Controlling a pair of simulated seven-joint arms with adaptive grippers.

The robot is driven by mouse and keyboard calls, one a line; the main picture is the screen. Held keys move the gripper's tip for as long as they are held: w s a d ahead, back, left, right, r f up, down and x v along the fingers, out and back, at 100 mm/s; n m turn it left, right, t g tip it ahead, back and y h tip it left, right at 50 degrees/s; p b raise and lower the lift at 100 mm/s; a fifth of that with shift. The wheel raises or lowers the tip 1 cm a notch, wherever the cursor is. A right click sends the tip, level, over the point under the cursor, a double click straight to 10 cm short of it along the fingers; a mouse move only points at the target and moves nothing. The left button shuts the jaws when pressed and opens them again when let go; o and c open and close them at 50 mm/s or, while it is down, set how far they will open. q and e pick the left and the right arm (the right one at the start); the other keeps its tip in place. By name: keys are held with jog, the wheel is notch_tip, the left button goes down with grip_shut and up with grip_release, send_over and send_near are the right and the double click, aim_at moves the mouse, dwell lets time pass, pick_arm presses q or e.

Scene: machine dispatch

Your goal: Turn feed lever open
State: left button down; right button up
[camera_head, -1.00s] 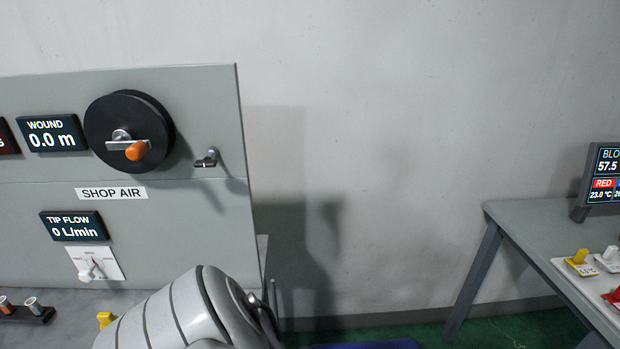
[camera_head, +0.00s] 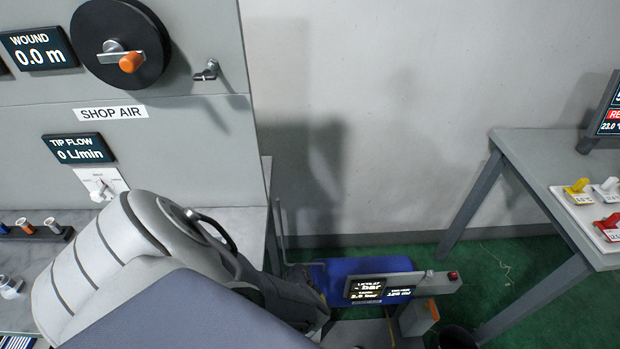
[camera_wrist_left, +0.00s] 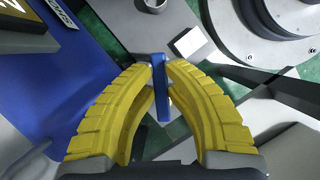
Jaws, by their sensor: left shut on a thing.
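My left gripper (camera_wrist_left: 160,70) shows in the left wrist view, its two curved yellow fingers shut on a narrow blue lever (camera_wrist_left: 162,100). The lever stands between the fingertips and sticks out on the near side. A blue machine body (camera_wrist_left: 75,95) lies left of the fingers. In the head view a blue machine (camera_head: 335,272) with a lit display bar (camera_head: 379,288) stands low, beyond my left arm. My arm hides part of it, and the left fingers and the lever cannot be made out there. My right gripper is not in view.
A grey panel (camera_head: 200,130) with a black reel (camera_head: 150,60) and a white flow valve (camera_head: 101,186) stands at the left. A grey table (camera_head: 535,150) with coloured parts stands at the right. Green floor (camera_head: 480,262) lies between. A round grey base (camera_wrist_left: 285,15) is close in the wrist view.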

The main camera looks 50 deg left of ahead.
pick_arm(q)
jog(key=n, duration=0.1)
jog(key=w+n+t, duration=0.1)
jog(key=n, duration=0.2)
jog(key=shift+w+a+t+y, duration=0.15)
jog(key=shift+a+t+y, duration=0.15)
jog(key=shift+w+a+n+y, duration=0.15)
jog(key=shift+n+y, duration=0.05)
jog(key=shift+n, duration=0.45)
jog(key=shift+w+a+n+y, duration=0.15)
jog(key=shift+n+y, duration=0.05)
jog(key=shift+n, duration=0.45)
jog(key=shift+t, duration=0.3)
jog(key=c, duration=1.4)
grip_release()
jog(key=shift+w, duration=0.1)
